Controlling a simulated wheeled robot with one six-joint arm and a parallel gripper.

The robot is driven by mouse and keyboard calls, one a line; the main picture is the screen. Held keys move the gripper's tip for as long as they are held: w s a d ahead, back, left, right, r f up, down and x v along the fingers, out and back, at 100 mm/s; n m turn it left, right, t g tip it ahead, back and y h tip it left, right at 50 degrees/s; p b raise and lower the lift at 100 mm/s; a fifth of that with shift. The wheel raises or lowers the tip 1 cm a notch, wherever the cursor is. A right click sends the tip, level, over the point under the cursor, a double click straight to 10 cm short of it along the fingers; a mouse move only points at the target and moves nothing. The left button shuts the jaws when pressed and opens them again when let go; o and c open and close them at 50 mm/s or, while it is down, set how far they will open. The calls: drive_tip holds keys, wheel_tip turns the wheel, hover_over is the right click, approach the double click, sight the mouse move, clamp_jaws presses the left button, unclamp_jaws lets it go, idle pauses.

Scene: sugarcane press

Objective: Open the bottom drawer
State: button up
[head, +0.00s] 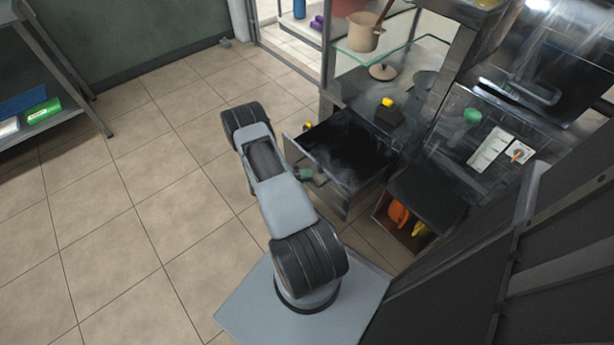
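A drawer (347,142) with a dark interior stands pulled out from the metal press stand, its top open. I cannot tell whether it is the bottom one, since the parts below it are mostly hidden. My arm reaches up from the base, bends over at the far end and comes back down. My gripper (306,175) shows only as a small dark and greenish part beside the arm, close to the drawer's front. Its fingers are largely hidden by my arm, so I cannot tell whether they touch the drawer or are open or shut.
An open compartment (383,219) with orange and yellow items is right of the drawer. A glass shelf (385,58) holds a brown pot (365,33). A yellow-topped black object (388,110) stands behind the drawer. The tiled floor at left is clear, up to a rack (88,103).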

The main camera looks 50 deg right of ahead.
drive_tip(key=o, duration=0.3)
drive_tip(key=p+v, duration=0.2)
drive_tip(key=v, duration=1.1)
drive_tip(key=shift+w+a, duration=0.3)
drive_tip(key=w+a+r+m+t+y+p, duration=0.1)
drive_tip(key=a+r+m+y+p, duration=0.25)
drive_tip(key=r, duration=0.75)
drive_tip(key=a+r+m+t+y+p, duration=0.15)
drive_tip(key=r+m+p, duration=0.4)
drive_tip(key=r, duration=0.55)
drive_tip(key=w+a+r+m+t+y+p, duration=0.1)
drive_tip(key=a+r+m+y+p, duration=0.25)
drive_tip(key=r, duration=0.75)
drive_tip(key=s+a+r+m+t+y+p, duration=0.1)
drive_tip(key=s+a+r+m+t+p, duration=0.2)
drive_tip(key=r, duration=0.6)
drive_tip(key=s+a+r+m+t+y+p, duration=0.2)
drive_tip(key=a+r+m+p, duration=0.3)
drive_tip(key=r+m, duration=0.3)
drive_tip(key=s+a+r+m+t+y+p, duration=0.1)
drive_tip(key=s+a+r+m+t+p, duration=0.3)
drive_tip(key=r, duration=0.7)
drive_tip(key=shift+r+m+y+p, duration=0.25)
drive_tip(key=shift+m+p, duration=0.8)
drive_tip(key=shift+p, duration=0.3)
